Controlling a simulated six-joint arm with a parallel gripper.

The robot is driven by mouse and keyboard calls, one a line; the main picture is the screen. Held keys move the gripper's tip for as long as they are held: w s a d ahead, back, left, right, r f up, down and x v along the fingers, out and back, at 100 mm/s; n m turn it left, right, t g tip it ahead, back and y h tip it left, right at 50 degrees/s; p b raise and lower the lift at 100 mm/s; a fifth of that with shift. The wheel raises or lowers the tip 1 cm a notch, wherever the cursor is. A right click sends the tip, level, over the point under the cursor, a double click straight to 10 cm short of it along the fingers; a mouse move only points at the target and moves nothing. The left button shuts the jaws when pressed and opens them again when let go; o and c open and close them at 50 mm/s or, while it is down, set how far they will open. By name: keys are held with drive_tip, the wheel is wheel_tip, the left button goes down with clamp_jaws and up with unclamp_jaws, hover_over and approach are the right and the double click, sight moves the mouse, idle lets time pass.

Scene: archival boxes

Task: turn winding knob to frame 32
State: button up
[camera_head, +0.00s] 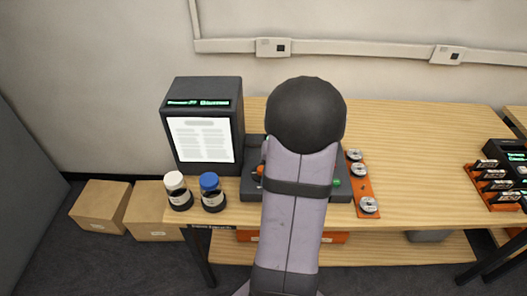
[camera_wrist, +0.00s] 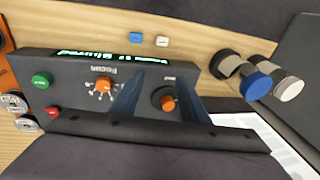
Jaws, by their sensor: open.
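In the wrist view the dark control box (camera_wrist: 62,68) appears upside down. Its winding knob (camera_wrist: 164,99), dark with an orange part, sits between the two dark blue fingers of my gripper (camera_wrist: 158,90). The fingers are apart, one on each side of the knob; I cannot tell whether they touch it. An orange knob (camera_wrist: 104,84) marked Focus is beside it. The green display text (camera_wrist: 110,58) is too small to read surely. In the head view my arm covers much of the control box (camera_head: 249,187) and hides the gripper.
A reader with a lit page (camera_head: 203,140) stands left of the box. A white-capped bottle (camera_head: 176,190) and a blue-capped bottle (camera_head: 211,191) stand in front of it. An orange tray (camera_head: 364,188) with reels lies right.

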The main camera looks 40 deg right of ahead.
drive_tip(key=w+d+r+n+t, duration=0.25)
drive_tip(key=w+n, duration=0.35)
drive_tip(key=n, duration=0.3)
drive_tip(key=shift+g+h, duration=0.25)
drive_tip(key=shift+h, duration=0.15)
drive_tip(key=shift+d+p+x, duration=0.2)
drive_tip(key=shift+p+x, duration=0.5)
drive_tip(key=shift+x, duration=2.45)
clamp_jaws()
